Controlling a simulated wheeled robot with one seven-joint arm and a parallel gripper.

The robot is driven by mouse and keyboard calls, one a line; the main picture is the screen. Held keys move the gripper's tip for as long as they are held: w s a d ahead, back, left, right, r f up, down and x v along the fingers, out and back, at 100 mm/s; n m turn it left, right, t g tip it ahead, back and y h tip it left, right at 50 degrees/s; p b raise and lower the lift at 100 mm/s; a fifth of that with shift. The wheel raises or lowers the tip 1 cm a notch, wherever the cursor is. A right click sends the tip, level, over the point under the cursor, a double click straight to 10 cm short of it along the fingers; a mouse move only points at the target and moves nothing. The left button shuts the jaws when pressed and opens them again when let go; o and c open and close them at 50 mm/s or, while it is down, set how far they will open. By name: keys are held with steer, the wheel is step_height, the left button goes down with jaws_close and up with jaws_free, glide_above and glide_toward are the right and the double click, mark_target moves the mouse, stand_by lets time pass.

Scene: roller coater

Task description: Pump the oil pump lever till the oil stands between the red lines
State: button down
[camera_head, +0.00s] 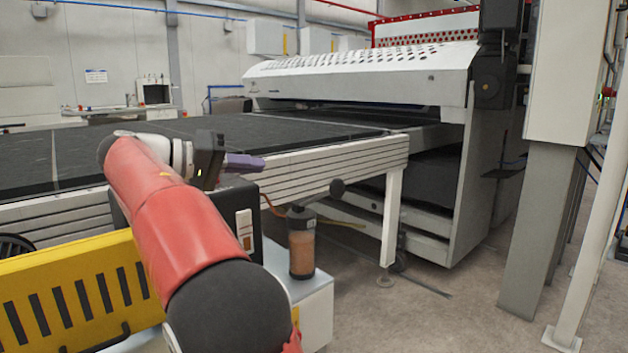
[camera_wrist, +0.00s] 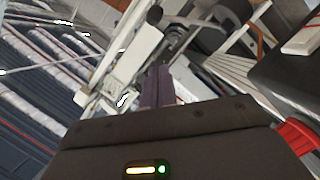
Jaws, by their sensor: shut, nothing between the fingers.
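The oil pump's clear reservoir (camera_head: 301,252) holds brown oil and stands on a white block below the conveyor. The lever's black ball knob (camera_head: 337,187) shows above and right of the reservoir. A narrow pale gauge strip (camera_head: 245,230) sits on a black box left of it. I cannot make out the red lines or the oil level against them. My gripper (camera_head: 258,163), with purple fingers, is shut and empty, up and left of the knob and apart from it. The closed fingers also show in the wrist view (camera_wrist: 158,86), where I cannot clearly identify the lever.
The conveyor table (camera_head: 290,178) with its slatted side lies behind my gripper. A yellow slotted guard (camera_head: 80,290) is at the lower left. The white coater machine (camera_head: 365,70) stands behind, and a grey column (camera_head: 545,230) at right. Floor right of the pump is clear.

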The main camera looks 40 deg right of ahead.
glide_above(318, 197)
steer(key=s+a, duration=0.2)
steer(key=a, duration=0.2)
step_height(318, 197, down, 3)
steer(key=shift+s+d+f, duration=0.4)
steer(key=shift+d+f, duration=0.05)
steer(key=shift+f, duration=0.1)
steer(key=shift+f+b, duration=0.1)
steer(key=shift+b, duration=0.35)
